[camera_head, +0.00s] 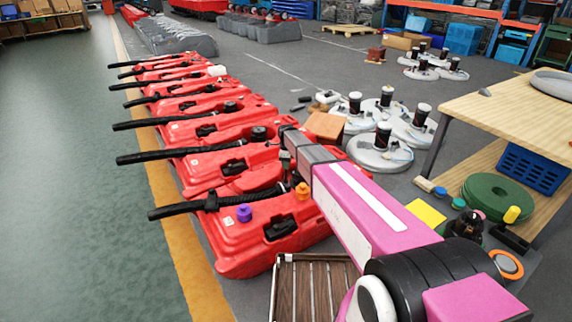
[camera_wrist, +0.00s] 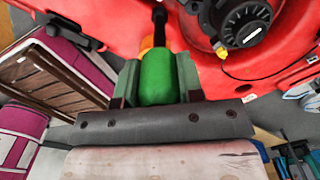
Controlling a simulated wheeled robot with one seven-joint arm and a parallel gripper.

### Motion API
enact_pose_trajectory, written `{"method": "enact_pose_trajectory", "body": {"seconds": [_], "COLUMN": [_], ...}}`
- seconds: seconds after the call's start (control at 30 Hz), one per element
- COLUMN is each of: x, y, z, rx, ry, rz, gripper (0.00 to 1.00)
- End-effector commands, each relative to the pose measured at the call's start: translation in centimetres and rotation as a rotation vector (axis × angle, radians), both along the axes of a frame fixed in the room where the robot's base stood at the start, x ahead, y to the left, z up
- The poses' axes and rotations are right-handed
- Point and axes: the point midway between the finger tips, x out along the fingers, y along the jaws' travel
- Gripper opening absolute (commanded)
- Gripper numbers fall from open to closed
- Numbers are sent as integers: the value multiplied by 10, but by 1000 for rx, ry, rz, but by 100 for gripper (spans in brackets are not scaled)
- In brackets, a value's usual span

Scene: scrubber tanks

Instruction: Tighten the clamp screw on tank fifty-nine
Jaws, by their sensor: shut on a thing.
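My gripper (camera_wrist: 158,76) is shut on a green handle (camera_wrist: 158,84) with a dark shaft, which looks like a screwdriver, over a red tank surface (camera_wrist: 285,75). The shaft points away from the gripper; whether its tip touches anything I cannot tell. In the head view my gripper (camera_head: 288,160) is over the near end of a row of red tanks (camera_head: 220,245) with black hoses. The nearest tank carries a purple knob (camera_head: 244,213) and an orange knob (camera_head: 302,191). No tank number is readable, and I cannot make out the clamp screw.
A round black cap (camera_wrist: 245,24) with a yellow tag sits right of the shaft. A slatted wooden cart (camera_head: 312,285) stands in front of the tanks. Round grey scrubber heads (camera_head: 380,152) and a workbench (camera_head: 510,110) are to the right. The green floor at left is clear.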

Motion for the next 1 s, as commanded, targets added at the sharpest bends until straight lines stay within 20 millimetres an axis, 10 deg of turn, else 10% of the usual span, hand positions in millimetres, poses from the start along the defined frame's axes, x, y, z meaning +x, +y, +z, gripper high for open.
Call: {"method": "enact_pose_trajectory", "body": {"seconds": [1.0], "x": [1], "y": [2], "z": [-53], "rx": [0], "ry": [0], "rz": [-17], "gripper": [4]}}
